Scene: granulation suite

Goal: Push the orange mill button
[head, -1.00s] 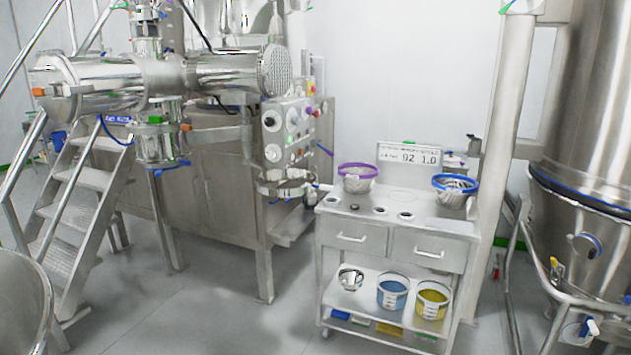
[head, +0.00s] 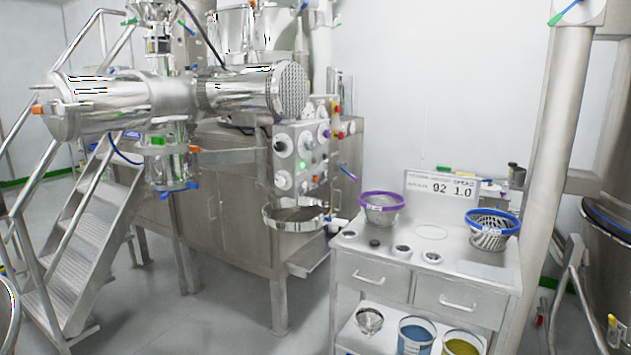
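The mill's control panel (head: 300,158) is on the end of the steel machine, left of the cart. A small orange spot, which may be the orange mill button (head: 315,179), shows low on the right of the panel. It is too small to tell clearly. Neither of my grippers is in view.
A steel cart (head: 385,273) with drawers stands right of the panel, holding a purple-rimmed basket (head: 381,208), a blue-rimmed basket (head: 492,230) and a scale display (head: 440,188). A round sieve (head: 293,226) juts out below the panel. Stairs (head: 85,235) stand left; floor before the machine is clear.

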